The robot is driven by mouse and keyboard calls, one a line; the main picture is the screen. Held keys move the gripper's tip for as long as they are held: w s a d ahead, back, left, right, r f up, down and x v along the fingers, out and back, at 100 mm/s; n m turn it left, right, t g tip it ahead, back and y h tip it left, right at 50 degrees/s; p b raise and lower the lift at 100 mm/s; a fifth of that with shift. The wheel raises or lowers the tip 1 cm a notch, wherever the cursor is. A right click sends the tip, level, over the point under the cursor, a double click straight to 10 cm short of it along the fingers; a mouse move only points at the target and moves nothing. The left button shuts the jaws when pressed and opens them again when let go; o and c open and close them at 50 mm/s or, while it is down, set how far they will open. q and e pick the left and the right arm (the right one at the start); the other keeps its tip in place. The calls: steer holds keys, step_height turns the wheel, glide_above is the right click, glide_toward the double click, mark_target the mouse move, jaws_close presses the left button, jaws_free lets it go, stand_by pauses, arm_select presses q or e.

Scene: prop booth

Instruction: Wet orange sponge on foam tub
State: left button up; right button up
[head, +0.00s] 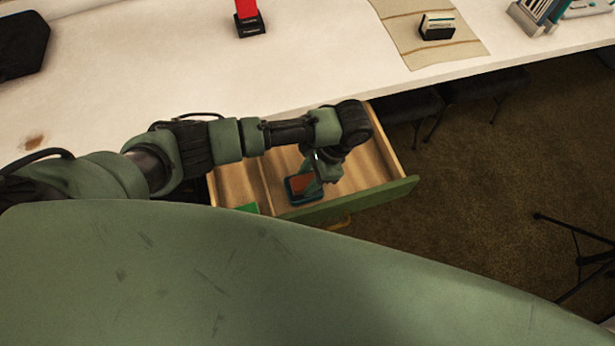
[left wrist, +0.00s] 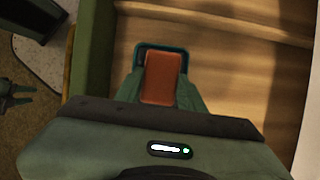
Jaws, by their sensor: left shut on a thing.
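The orange sponge (head: 300,184) is at a small dark teal tub (head: 305,199) inside an open drawer. In the left wrist view the sponge (left wrist: 165,77) lies between my left gripper's fingers, with the tub's rim (left wrist: 163,45) showing around its far end. My left gripper (head: 312,178) reaches down into the drawer and is shut on the sponge. Whether the sponge touches the tub's bottom is hidden.
The open wooden drawer (head: 360,203) has a green front and a divider. The white table (head: 150,80) holds a red item on a black stand (head: 249,18) and a card holder (head: 437,27) on a mat. Stools stand under the table.

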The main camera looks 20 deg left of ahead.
mark_target(307, 180)
arm_select(q)
steer(key=shift+s+f+p, duration=0.1)
steer(key=shift+f+p, duration=0.05)
steer(key=shift+p, duration=0.15)
stand_by(1.3)
step_height(307, 180, up, 7)
steer(key=p, duration=0.8)
stand_by(0.4)
stand_by(0.5)
